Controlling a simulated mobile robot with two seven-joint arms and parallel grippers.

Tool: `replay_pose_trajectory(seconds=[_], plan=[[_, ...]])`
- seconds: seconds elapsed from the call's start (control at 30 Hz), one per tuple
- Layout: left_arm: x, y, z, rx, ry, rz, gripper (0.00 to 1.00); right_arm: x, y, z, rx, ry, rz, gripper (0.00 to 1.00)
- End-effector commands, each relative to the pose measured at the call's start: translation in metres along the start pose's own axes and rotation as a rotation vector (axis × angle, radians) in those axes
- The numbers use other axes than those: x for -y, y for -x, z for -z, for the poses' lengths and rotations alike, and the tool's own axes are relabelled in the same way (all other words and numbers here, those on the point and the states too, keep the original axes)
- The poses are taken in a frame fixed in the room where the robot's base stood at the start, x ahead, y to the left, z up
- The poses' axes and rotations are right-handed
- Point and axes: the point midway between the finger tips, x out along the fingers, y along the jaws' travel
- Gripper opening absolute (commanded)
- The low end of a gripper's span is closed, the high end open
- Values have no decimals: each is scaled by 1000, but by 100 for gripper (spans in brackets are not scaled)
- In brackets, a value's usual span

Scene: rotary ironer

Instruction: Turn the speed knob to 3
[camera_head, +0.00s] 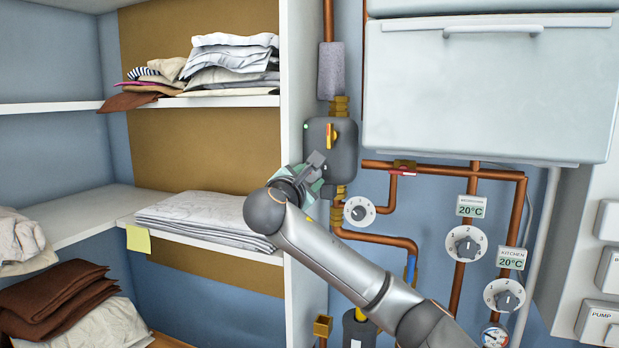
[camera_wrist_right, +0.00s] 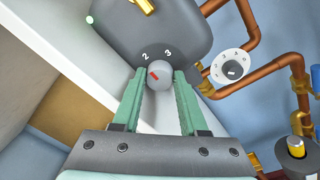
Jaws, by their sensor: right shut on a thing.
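The speed knob (camera_wrist_right: 161,80) is a small round grey knob with a red mark, on the lower face of the dark grey pump body (camera_head: 343,150). In the right wrist view the numerals 2 and 3 show above it. The red mark lies on the knob's left part, slanting up-left, nearer the 2 side than the 3. My right gripper (camera_head: 317,163) is shut on the knob, with one green finger on each side. In the head view the gripper hides the knob. Any numeral left of the 2 is not visible. My left gripper is not in view.
A white shelf wall (camera_head: 292,110) stands close left of the pump. Copper pipes (camera_head: 440,168) and a small white dial (camera_head: 359,211) are to its right. Two larger dials (camera_head: 466,244) (camera_head: 504,295) sit further right. A yellow-orange lever (camera_head: 331,135) is on the pump's front.

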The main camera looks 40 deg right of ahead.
Motion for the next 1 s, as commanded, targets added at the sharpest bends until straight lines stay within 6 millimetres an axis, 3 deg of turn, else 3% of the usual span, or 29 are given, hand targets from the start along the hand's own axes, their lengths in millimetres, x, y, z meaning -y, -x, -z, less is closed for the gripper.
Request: replay_pose_trajectory(seconds=[0.37,1.0], plan=[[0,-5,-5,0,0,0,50,2,0,3,3,-106,-3,0],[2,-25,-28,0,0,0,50,4,1,6,33,-675,-33,0]])
